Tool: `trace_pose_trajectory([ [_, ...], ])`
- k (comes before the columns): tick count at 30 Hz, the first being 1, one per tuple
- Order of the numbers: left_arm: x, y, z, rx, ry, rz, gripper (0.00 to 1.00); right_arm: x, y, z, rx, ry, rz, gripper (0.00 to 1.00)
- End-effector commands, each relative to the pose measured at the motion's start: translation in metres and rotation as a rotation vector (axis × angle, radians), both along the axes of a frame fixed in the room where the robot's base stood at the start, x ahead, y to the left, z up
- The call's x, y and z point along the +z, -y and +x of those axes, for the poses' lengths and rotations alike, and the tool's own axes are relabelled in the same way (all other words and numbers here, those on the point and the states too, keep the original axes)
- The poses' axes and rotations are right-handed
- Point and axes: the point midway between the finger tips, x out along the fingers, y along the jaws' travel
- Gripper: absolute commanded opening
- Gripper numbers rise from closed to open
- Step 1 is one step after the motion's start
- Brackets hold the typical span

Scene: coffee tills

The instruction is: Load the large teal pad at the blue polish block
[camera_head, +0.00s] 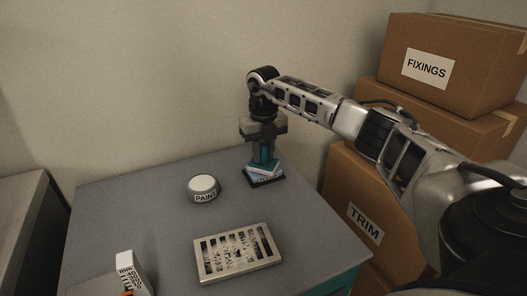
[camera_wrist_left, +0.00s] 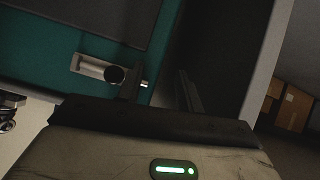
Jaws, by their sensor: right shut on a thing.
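In the head view my right gripper (camera_head: 264,150) points down over the back right of the grey table. It is shut on a teal pad (camera_head: 264,157), which is partly hidden between the fingers. Right below is a light blue block (camera_head: 263,170) on a dark base (camera_head: 268,182). The pad's lower edge is at the block's top; I cannot tell whether they touch. My left gripper is outside the head view. In the left wrist view its dark fingers (camera_wrist_left: 160,90) stand apart with nothing seen between them, in front of a teal cabinet front.
A pale slotted tray (camera_head: 238,253) lies at the front of the table (camera_head: 130,210). A white box (camera_head: 127,268) is at front left. Cardboard boxes (camera_head: 440,60) are stacked at right. The table's middle left is clear.

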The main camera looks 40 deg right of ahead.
Motion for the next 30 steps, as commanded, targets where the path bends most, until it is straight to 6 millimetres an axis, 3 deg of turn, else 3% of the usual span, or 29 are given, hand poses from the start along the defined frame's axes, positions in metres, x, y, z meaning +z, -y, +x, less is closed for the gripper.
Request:
trace_pose_trajectory([
  [9,0.0,0.0,0.0,0.0,0.002,0.002,0.36,-0.002,-0.001,-0.001,0.001,-0.004,0.0,0.05],
  [15,0.013,-0.002,0.0,-0.003,-0.001,0.024,0.36,0.017,0.0,-0.001,0.001,-0.003,0.0,0.05],
  [30,0.023,-0.009,-0.005,-0.02,-0.034,0.088,0.36,0.059,0.0,0.0,0.0,-0.001,0.0,0.05],
])
